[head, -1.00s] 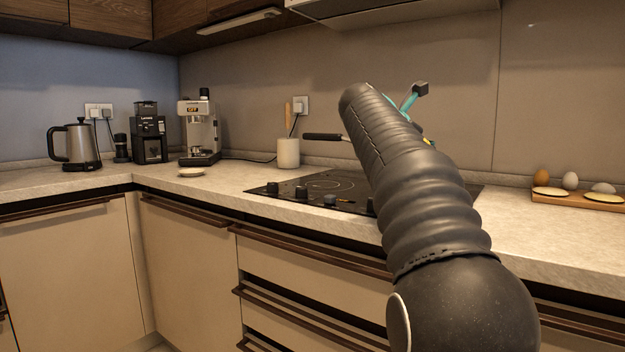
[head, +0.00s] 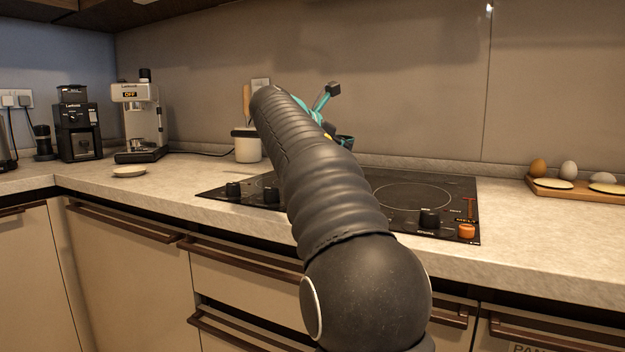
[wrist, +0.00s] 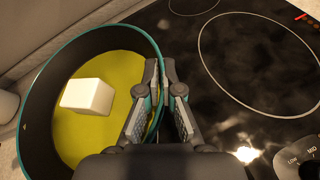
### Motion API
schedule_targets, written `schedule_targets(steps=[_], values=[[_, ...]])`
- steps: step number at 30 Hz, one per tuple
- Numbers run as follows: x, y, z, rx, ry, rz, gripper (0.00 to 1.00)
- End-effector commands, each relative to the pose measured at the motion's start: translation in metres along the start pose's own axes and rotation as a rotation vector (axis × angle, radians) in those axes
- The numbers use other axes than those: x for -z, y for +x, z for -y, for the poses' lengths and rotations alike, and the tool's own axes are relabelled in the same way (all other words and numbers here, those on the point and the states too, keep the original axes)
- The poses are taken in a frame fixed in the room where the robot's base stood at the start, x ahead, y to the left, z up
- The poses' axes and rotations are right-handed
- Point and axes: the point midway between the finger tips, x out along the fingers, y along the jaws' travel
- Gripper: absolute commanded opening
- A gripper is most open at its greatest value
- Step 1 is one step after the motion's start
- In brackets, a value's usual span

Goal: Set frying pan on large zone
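The frying pan (wrist: 38,100) fills the left of the wrist view, dark inside with a teal outside. It holds yellow liquid and a white block (wrist: 88,96). My gripper (wrist: 160,74) has one finger inside and one outside the pan's right wall and looks shut on it. The large zone (wrist: 201,45) is a pale ring on the black glass, right of the pan. In the head view the ring (head: 413,208) shows right of my arm, with nothing on it. My arm hides most of the pan and gripper there. The pan's height above the hob is unclear.
A white canister (head: 248,146) stands behind left. A wooden tray (head: 575,190) with eggs lies at the right. A coffee machine (head: 140,120) and a small dish (head: 129,171) are at the left.

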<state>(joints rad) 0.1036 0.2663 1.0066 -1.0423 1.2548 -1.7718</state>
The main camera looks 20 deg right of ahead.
Motion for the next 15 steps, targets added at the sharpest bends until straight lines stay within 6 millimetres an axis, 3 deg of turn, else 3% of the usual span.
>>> schedule_targets(steps=[6,15], values=[[0.036,-0.011,-0.024,-0.005,0.002,0.001,0.0],[0.054,-0.017,-0.036,-0.005,0.004,0.002,0.0]])
